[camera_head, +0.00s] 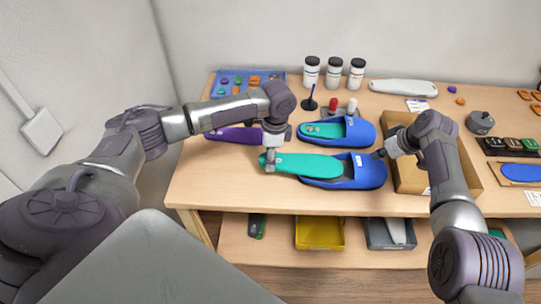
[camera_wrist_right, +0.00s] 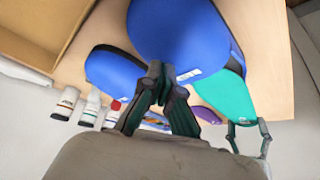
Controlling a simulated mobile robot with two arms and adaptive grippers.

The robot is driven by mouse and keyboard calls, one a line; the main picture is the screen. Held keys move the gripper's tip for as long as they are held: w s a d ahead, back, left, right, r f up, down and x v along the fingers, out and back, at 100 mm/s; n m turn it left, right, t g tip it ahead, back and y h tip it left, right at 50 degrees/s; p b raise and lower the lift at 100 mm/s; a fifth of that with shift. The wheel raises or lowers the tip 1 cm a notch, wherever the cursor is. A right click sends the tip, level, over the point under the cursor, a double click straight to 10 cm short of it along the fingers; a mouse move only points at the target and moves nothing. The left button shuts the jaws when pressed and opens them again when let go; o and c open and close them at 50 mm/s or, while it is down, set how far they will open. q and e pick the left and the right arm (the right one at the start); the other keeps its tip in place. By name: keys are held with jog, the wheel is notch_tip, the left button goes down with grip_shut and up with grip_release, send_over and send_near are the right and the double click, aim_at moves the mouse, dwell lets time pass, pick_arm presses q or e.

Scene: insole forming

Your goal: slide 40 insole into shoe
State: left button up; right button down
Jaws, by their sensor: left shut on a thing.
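The green insole (camera_head: 302,165) lies lengthwise with its right end inside the front blue shoe (camera_head: 365,172). Its left part sticks out of the shoe's open heel side. My left gripper (camera_head: 270,160) is shut on the insole near its left end; it also shows in the right wrist view (camera_wrist_right: 250,130) at the insole's end. My right gripper (camera_head: 380,154) is beside the shoe's closed toe part. In the right wrist view its fingertips (camera_wrist_right: 161,70) are together against or just in front of the blue shoe; contact is unclear. The insole's right end is hidden under the upper.
A second blue shoe (camera_head: 362,130) with a green insole inside stands behind. A purple insole (camera_head: 232,134) lies to the left. An open cardboard box (camera_head: 408,180) stands right of the shoes. Bottles (camera_head: 334,73) line the back. The table's front left is clear.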

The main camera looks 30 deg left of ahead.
pick_arm(q)
jog(key=shift+f+b, duration=0.85)
pick_arm(e)
jog(key=shift+f, duration=0.95)
pick_arm(q)
jog(key=shift+r, duration=0.1)
pick_arm(e)
jog(key=shift+r, duration=0.1)
pick_arm(q)
notch_tip(320, 180, up, 5)
jog(key=p, duration=0.5)
jog(key=shift+r+p, duration=0.2)
jog(key=shift+p, duration=0.1)
pick_arm(e)
notch_tip(320, 180, up, 6)
jog(key=shift+f, duration=0.1)
pick_arm(q)
jog(key=shift+f, duration=0.1)
pick_arm(e)
jog(key=shift+d, duration=0.1)
